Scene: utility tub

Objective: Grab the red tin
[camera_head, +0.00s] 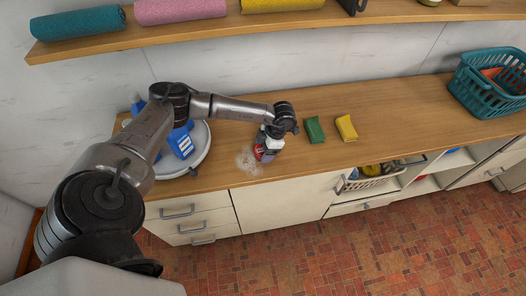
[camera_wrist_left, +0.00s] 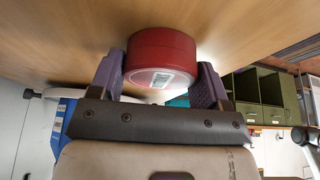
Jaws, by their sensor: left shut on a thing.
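The red tin (camera_wrist_left: 162,50) shows large at the top middle of the left wrist view, between the two purple-grey fingers of my left gripper (camera_wrist_left: 160,75). The fingers sit on both sides of it and are shut on it. In the head view my left gripper (camera_head: 269,146) points down at the wooden counter, near its front edge. A small part of the red tin (camera_head: 259,152) shows there beside the fingers. The rest of it is hidden by the gripper. I cannot tell whether the tin touches the counter. My right gripper is not in view.
A green sponge (camera_head: 315,130) and a yellow sponge (camera_head: 346,128) lie right of the gripper on the counter (camera_head: 400,110). A whitish patch (camera_head: 247,160) is just left of it. Blue bottles (camera_head: 181,141) stand in a round white tray (camera_head: 203,150). A teal basket (camera_head: 485,85) is far right.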

